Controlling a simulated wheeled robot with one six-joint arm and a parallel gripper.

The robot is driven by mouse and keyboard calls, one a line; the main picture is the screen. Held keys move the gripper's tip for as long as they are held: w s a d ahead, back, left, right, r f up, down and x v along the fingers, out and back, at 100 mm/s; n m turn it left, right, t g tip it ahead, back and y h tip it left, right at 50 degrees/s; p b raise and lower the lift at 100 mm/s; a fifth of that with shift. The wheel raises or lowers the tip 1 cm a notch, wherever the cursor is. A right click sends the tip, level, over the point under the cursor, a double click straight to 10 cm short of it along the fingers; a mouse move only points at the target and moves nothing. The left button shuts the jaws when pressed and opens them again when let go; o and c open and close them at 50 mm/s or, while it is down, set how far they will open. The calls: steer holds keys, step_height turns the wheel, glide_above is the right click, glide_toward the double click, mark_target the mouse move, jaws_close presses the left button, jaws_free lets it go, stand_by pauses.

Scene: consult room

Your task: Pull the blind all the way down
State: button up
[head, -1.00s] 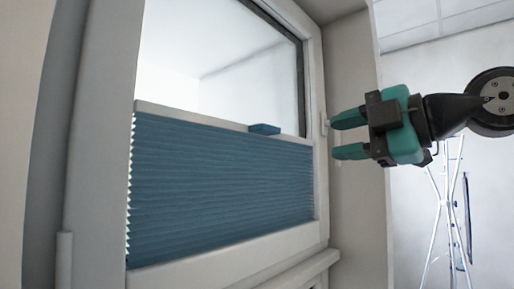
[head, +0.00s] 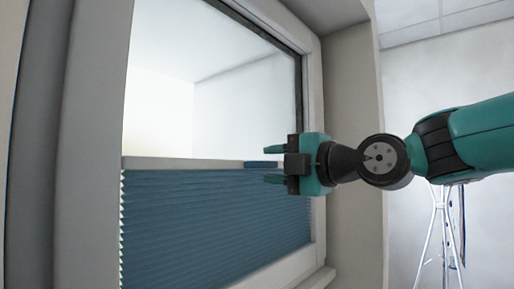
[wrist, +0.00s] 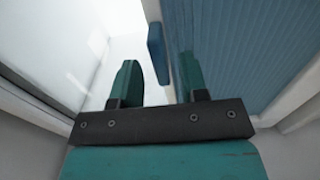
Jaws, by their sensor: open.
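The blue pleated blind (head: 210,225) covers the lower part of the window, with clear glass above it. Its pale top rail (head: 180,163) carries a small blue tab handle (head: 262,164). My gripper (head: 272,165) is open at the handle's right end, one finger above its level and one below. In the wrist view the handle (wrist: 158,52) lies ahead of and between the two open fingers (wrist: 157,78), nearer the right one, with a gap to the left one. Whether a finger touches it I cannot tell. The blind's pleats (wrist: 240,50) fill the right side there.
The white window frame (head: 88,130) surrounds glass and blind. The sill (head: 318,280) juts out at lower right. The wall reveal (head: 350,130) is close beside my gripper. A white metal stand (head: 437,240) stands at the right, behind my arm.

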mark_target(256, 165)
steer(key=shift+p+x, duration=0.85)
steer(key=shift+x, duration=1.5)
steer(key=shift+c, duration=0.2)
jaws_close()
